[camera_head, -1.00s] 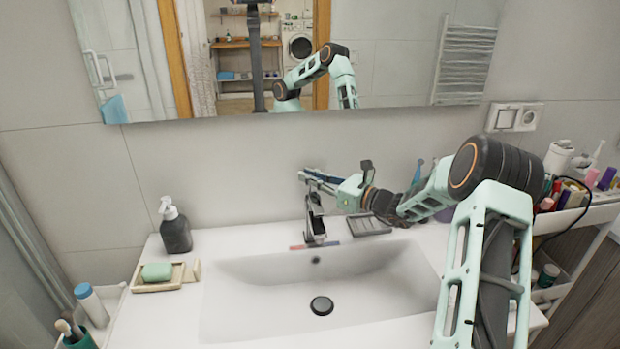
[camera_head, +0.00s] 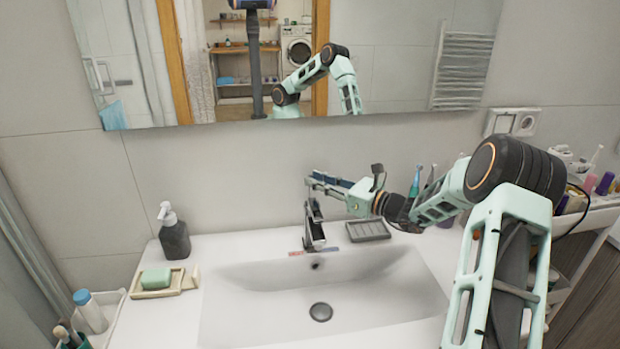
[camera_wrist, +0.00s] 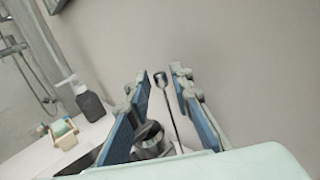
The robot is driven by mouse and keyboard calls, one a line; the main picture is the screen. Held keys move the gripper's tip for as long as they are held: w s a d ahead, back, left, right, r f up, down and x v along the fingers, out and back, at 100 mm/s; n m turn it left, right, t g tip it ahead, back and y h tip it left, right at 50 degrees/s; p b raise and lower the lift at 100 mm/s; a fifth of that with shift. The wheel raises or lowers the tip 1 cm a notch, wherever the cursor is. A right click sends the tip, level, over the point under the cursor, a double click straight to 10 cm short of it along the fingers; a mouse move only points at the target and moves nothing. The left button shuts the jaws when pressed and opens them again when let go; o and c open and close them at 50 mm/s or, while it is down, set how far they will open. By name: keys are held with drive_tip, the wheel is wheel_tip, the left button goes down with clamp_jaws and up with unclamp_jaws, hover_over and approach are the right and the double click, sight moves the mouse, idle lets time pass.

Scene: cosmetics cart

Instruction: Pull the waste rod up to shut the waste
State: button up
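The waste rod (camera_wrist: 171,112) is a thin metal rod with a round knob on top, seen in the wrist view behind the tap (camera_wrist: 150,138). In the head view I cannot make it out behind the tap (camera_head: 313,232). My gripper (camera_wrist: 162,82) is open, its two blue-padded fingers apart. The knob shows between the fingertips, with gaps to both sides; how far away it is I cannot tell. In the head view my gripper (camera_head: 312,181) is level, just above the tap. The waste plug (camera_head: 321,312) is a grey disc in the basin floor.
The white basin (camera_head: 250,290) lies below. A dark soap dispenser (camera_head: 174,238) and a green soap (camera_head: 156,278) on a dish stand at the left. A grey ribbed tray (camera_head: 368,231) lies right of the tap. The wall and mirror (camera_head: 230,110) are close behind.

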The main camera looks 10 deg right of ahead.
drive_tip(key=v, duration=0.9)
drive_tip(key=shift+r, duration=0.1)
